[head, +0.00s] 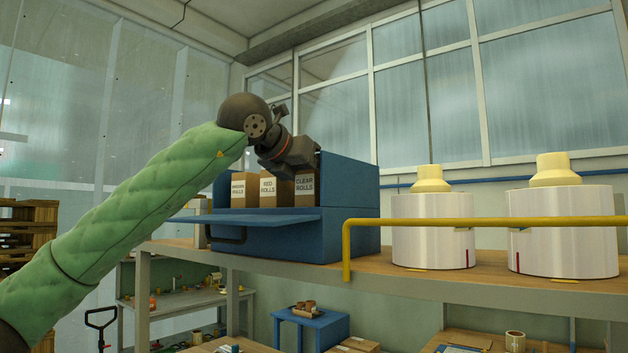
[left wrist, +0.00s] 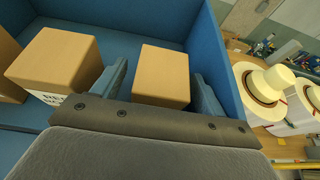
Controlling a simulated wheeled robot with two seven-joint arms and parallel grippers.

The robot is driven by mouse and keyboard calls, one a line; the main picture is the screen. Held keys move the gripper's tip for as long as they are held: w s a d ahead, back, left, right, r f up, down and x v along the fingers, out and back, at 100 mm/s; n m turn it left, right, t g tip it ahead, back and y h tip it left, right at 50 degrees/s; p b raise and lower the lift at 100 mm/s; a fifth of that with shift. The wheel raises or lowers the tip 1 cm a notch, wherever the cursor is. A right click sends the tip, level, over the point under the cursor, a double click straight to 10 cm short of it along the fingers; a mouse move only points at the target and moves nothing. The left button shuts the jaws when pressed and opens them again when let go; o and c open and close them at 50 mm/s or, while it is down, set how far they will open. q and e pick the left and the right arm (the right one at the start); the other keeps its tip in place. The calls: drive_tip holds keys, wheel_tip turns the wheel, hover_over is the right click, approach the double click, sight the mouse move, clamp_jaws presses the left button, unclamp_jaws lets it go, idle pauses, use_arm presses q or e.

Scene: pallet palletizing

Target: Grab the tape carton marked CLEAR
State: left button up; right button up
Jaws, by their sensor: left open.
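The carton marked CLEAR ROLLS (head: 305,187) stands at the right end of a row in the open blue bin (head: 350,210). In the left wrist view the plain brown top of this carton (left wrist: 161,72) shows between the two blue fingers. My left gripper (head: 303,170) is at the carton from above, partly covering it in the head view. In the left wrist view the gripper (left wrist: 160,84) is open, one finger on each side of the carton; whether either touches it I cannot tell. My right gripper is not in view.
The RED ROLLS carton (head: 268,190) stands just left, and another labelled carton (head: 238,190) beyond it. The bin's front flap (head: 245,216) is folded down. Right of the bin are a yellow rail (head: 480,223) and two large white rolls (head: 432,230) with cream tops on the wooden shelf (head: 400,281).

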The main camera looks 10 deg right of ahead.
use_arm(q)
drive_tip(key=shift+w+d+f, duration=0.15)
drive_tip(key=shift+w+d, duration=0.05)
drive_tip(key=shift+w, duration=0.05)
drive_tip(key=c, duration=1.1)
drive_tip(key=shift+c, duration=0.2)
